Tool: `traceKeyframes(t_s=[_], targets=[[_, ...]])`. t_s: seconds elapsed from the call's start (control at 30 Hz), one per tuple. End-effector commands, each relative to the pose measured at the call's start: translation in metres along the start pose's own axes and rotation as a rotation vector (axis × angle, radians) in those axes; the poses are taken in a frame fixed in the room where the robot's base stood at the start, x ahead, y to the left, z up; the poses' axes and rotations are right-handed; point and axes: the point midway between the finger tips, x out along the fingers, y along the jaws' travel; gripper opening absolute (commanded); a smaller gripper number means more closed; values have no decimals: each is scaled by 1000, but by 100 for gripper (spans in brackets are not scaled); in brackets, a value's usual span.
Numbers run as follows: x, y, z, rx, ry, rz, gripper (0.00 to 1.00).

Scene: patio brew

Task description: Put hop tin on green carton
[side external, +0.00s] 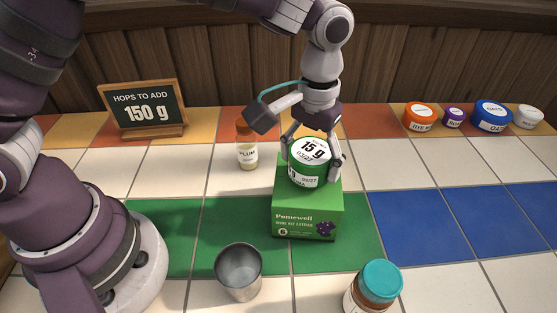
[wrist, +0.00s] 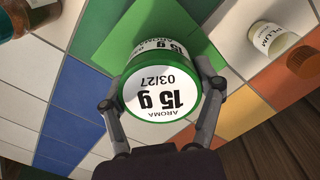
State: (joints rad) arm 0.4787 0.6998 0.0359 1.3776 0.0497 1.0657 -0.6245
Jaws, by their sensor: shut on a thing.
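The hop tin (side external: 308,163) is a green round tin with a white lid label reading "15 g". It also shows in the wrist view (wrist: 158,90), where it fills the middle. My gripper (side external: 313,160) is shut on it, with a finger on each side of the tin. The green carton (side external: 308,218) stands on the tiled counter directly below the tin. The tin is upright at the carton's top; whether its base touches the carton is hard to tell. The carton also shows behind the tin in the wrist view (wrist: 200,32).
A plum bottle (side external: 247,148) stands behind and left of the carton. A metal cup (side external: 239,270) and a teal-lidded jar (side external: 374,290) stand in front. A chalkboard (side external: 147,108) reads "150 g". Several tins, including a blue-lidded one (side external: 491,116), stand back right. The blue tiles are clear.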

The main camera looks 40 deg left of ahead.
Motion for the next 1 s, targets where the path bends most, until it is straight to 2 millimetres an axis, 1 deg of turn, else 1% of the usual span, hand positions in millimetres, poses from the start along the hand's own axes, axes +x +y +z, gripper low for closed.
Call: traceKeyframes(t_s=[0.07, 0.4, 0.43, 0.6, 0.63, 0.9, 1.0], targets=[[7, 0, 0, 0, 0, 0, 37], [11, 0, 0, -1, 1, 1, 37], [11, 0, 0, -1, 1, 1, 69], [10, 0, 0, -1, 2, 1, 92], [10, 0, 0, -1, 2, 1, 93], [10, 0, 0, -1, 2, 2, 93], [4, 0, -1, -1, 5, 3, 93]])
